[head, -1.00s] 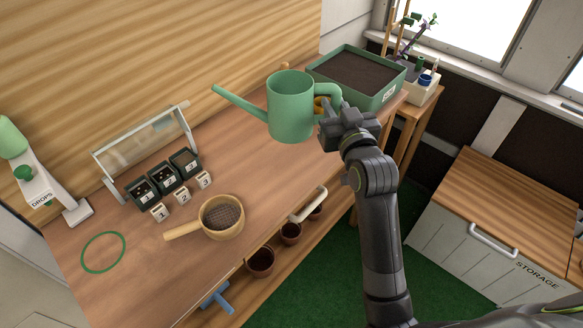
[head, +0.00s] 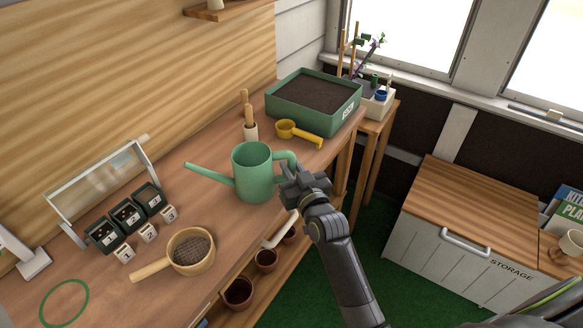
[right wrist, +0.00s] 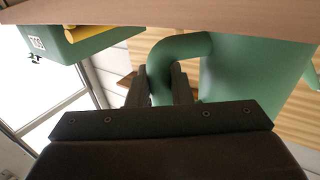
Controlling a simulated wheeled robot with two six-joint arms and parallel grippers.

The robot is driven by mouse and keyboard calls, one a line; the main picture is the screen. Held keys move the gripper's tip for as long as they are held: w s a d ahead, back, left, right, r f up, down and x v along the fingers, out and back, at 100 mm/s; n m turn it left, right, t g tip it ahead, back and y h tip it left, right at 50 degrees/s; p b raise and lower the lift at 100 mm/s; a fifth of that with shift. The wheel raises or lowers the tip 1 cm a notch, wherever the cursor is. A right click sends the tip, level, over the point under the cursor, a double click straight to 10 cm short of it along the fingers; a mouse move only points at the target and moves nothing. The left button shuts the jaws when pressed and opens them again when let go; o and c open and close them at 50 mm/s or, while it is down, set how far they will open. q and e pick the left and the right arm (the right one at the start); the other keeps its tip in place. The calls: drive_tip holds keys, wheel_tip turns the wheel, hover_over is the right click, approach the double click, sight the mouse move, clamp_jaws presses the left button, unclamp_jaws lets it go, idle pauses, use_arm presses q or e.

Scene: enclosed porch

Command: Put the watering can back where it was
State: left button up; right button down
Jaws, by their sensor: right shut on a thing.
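The green watering can (head: 254,174) is upright at the bench's front edge in the head view, its spout pointing left. My right gripper (head: 291,178) is shut on its handle, which also shows between the fingers in the right wrist view (right wrist: 180,47). I cannot tell whether the can's base touches the bench top. A green ring outline (head: 64,303) is marked on the bench at the lower left. My left gripper is not in view.
A wooden sieve (head: 191,251), numbered blocks (head: 148,232) and dark seed pots (head: 127,213) stand left of the can. Behind it are a yellow scoop (head: 299,132), a wooden-handled tool holder (head: 250,126) and a soil tray (head: 314,101). A storage chest (head: 461,221) stands right.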

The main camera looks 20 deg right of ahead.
drive_tip(key=shift+f, duration=0.1)
drive_tip(key=c, duration=1.3)
unclamp_jaws()
drive_tip(key=shift+s, duration=0.1)
drive_tip(key=s+b, duration=0.3)
drive_tip(key=s, duration=0.8)
drive_tip(key=shift+s+d+b, duration=0.3)
drive_tip(key=shift+s+d, duration=0.1)
drive_tip(key=shift+d, duration=0.05)
